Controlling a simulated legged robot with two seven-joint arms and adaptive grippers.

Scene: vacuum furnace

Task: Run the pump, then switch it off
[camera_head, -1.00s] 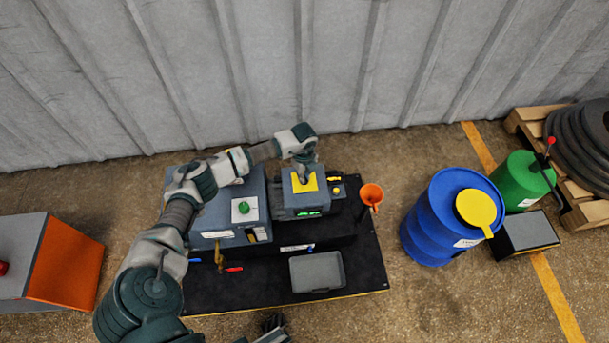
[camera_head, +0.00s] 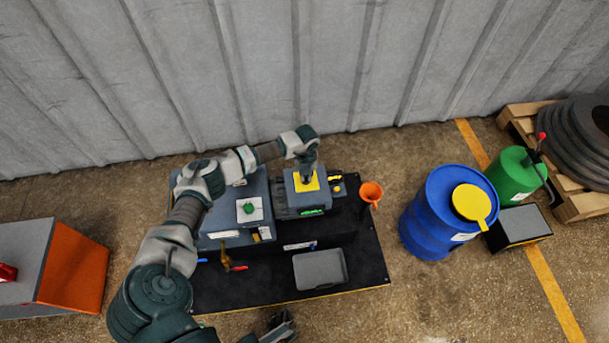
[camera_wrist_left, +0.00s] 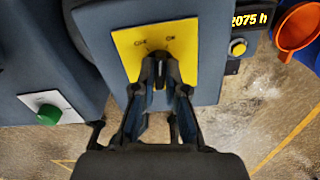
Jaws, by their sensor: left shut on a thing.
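The pump unit (camera_head: 275,198) is a blue-grey box with a yellow switch plate (camera_head: 305,181) on top. The plate also shows in the left wrist view (camera_wrist_left: 130,62), marked OFF on the left and ON on the right. My left gripper (camera_head: 308,172) reaches down onto it. In the left wrist view its fingers (camera_wrist_left: 160,84) are shut on the black switch knob (camera_wrist_left: 160,70), which hides part of the plate. The knob's exact setting is hard to read. A green display (camera_head: 311,212) is lit on the front. My right gripper (camera_head: 280,326) shows partly at the bottom edge.
A green button (camera_head: 248,208) sits on the neighbouring box. An orange funnel (camera_head: 371,192) stands right of the pump, and a grey tray (camera_head: 320,270) lies in front. A blue drum (camera_head: 430,225) stands farther right. A yellow button (camera_wrist_left: 238,47) is beside the hours display (camera_wrist_left: 249,19).

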